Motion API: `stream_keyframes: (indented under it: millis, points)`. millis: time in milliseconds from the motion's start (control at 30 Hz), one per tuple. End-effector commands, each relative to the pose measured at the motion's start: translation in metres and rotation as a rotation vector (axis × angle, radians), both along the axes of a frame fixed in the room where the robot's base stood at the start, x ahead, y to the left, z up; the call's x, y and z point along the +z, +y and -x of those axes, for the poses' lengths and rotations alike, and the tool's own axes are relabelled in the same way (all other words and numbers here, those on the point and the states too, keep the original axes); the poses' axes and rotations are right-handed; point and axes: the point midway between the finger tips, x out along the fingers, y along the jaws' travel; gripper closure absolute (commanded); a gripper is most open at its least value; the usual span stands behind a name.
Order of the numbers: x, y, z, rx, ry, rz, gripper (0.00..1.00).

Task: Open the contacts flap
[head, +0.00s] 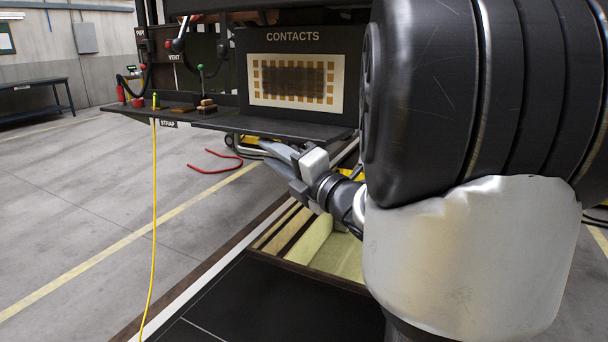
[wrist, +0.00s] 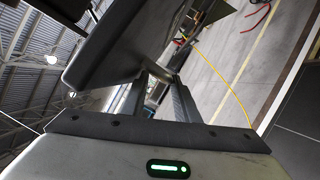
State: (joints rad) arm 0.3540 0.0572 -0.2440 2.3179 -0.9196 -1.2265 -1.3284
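The black panel lettered CONTACTS (head: 293,37) stands upright in the head view, with a cream plate of gold squares and a dark middle exposed (head: 296,82). A dark plate (head: 285,127) juts out level beneath it; whether it is the lowered flap or a fixed ledge I cannot tell. My gripper (head: 272,157) is just below this plate's front edge. In the wrist view, the two fingers (wrist: 153,92) stand apart with a gap and nothing visible held between them. A dark plate (wrist: 130,40) looms close over the fingertips; contact is unclear.
Left of the panel are a green-knobbed lever (head: 201,70), a red-knobbed lever (head: 178,44) and a STRAP label (head: 168,124). A yellow cable (head: 154,220) hangs to the floor. Below my gripper is an open-topped bay (head: 335,253). Floor on the left is mostly clear.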

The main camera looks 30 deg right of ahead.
Motion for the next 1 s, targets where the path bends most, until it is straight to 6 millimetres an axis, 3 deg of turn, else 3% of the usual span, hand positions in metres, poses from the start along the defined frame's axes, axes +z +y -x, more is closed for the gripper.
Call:
stream_keyframes:
  millis: [300,500,700,1000]
  points:
    - [-0.009,-0.023,0.077,-0.008,-0.004,-0.001,0.71]
    - [-0.016,-0.033,0.114,-0.007,-0.002,-0.002,0.71]
    - [-0.02,-0.037,0.132,-0.004,-0.001,-0.002,0.71]
    - [-0.02,-0.037,0.135,-0.002,0.0,-0.001,0.71]
